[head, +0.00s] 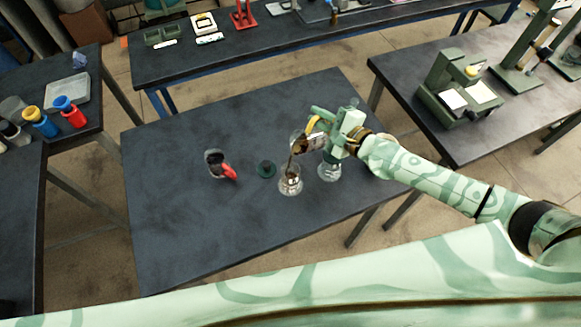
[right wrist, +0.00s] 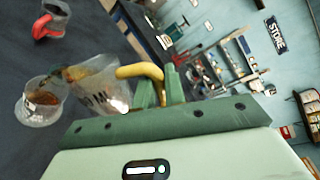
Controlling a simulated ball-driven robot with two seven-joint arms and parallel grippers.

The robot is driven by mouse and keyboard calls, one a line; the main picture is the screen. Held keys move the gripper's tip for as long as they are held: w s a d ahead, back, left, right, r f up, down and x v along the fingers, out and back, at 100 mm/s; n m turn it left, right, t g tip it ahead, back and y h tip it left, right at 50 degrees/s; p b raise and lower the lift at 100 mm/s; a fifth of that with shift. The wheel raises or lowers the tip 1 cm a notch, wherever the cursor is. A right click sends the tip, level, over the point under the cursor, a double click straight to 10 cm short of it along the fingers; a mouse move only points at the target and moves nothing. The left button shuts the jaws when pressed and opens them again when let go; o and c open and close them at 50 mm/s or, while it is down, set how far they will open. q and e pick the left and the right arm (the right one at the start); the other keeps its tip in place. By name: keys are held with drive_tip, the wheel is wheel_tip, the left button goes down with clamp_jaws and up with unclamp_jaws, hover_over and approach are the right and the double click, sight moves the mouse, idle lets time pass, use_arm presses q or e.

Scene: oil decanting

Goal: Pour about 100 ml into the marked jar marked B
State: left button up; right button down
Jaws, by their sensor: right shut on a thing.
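My right gripper (head: 318,125) is shut on the yellow handle (right wrist: 140,71) of a clear jug (head: 301,143). The jug is tilted, with its mouth down to the left, and brown oil shows inside it. It also shows in the right wrist view (right wrist: 92,88). A brown streak runs from its lip towards a clear jar (head: 290,184) below. That jar stands upright with brown oil in it, also in the right wrist view (right wrist: 44,103); its dark mark is too small to read.
A dark jug with a red handle (head: 215,163) stands on the table at the left. The dark table (head: 180,245) is bare at left and front. Other benches surround it.

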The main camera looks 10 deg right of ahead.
drive_tip(key=shift+r, duration=0.1)
drive_tip(key=d+f+m+b, duration=0.1)
drive_tip(key=b, duration=0.2)
drive_tip(key=w+d+f+m+b, duration=0.1)
drive_tip(key=f+b, duration=0.1)
drive_tip(key=b, duration=0.2)
drive_tip(key=shift+y, duration=0.3)
drive_tip(key=shift+d+r+m+b, duration=0.35)
drive_tip(key=shift+m+b, duration=0.1)
drive_tip(key=shift+m, duration=0.15)
drive_tip(key=shift+w+r+p, duration=0.15)
drive_tip(key=shift+r+p, duration=0.25)
drive_tip(key=shift+r, duration=0.05)
drive_tip(key=shift+a, duration=0.1)
